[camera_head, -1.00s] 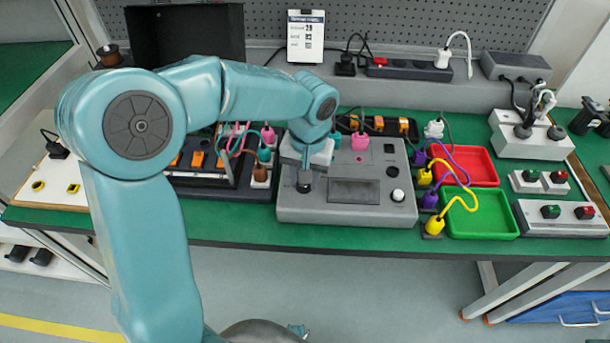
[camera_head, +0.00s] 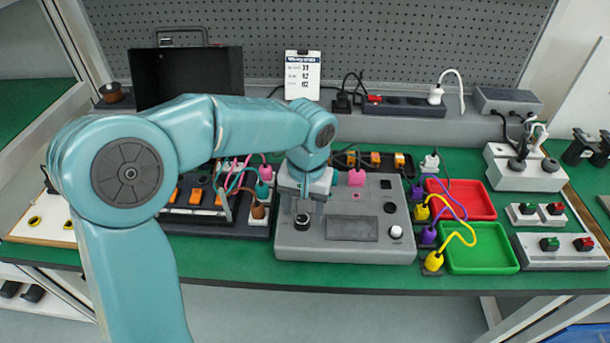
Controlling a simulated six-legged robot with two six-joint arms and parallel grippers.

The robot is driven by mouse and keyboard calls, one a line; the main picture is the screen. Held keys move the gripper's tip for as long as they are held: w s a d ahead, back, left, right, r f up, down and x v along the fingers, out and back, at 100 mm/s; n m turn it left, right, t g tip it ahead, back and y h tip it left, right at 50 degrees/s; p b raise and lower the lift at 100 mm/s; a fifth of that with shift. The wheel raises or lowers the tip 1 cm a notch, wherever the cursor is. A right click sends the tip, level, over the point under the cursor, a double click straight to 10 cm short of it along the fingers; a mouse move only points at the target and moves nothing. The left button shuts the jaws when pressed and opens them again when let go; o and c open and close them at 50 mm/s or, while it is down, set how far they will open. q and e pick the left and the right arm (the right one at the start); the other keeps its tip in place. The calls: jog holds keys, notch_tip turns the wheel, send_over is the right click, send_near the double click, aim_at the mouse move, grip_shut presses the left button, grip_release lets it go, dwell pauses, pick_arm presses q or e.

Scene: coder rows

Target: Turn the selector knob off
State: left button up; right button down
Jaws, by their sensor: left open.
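A grey control box (camera_head: 345,254) stands on the green bench near the middle of the picture. A black round knob (camera_head: 302,222) sits at its left front, and a white-topped knob (camera_head: 395,232) sits at its right front. I cannot tell from the markings which is the selector. My left gripper (camera_head: 304,208) points down just above and behind the black knob, with its jaws open. Whether a finger touches the knob is not clear. The wrist hides the box's back left part. My right gripper is not in view.
Left of the box stands a dark unit with orange switches (camera_head: 195,197) and cables. To the right are yellow and purple plugs, a red tray (camera_head: 462,213) and a green tray (camera_head: 482,271). A pink plug (camera_head: 356,178) stands at the box's back.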

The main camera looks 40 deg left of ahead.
aim_at(306, 219)
pick_arm(q)
notch_tip(306, 219, up, 14)
jog(key=p, duration=0.2)
jog(key=shift+d+f, duration=0.15)
jog(key=shift+d, duration=0.2)
jog(key=shift+w, duration=0.1)
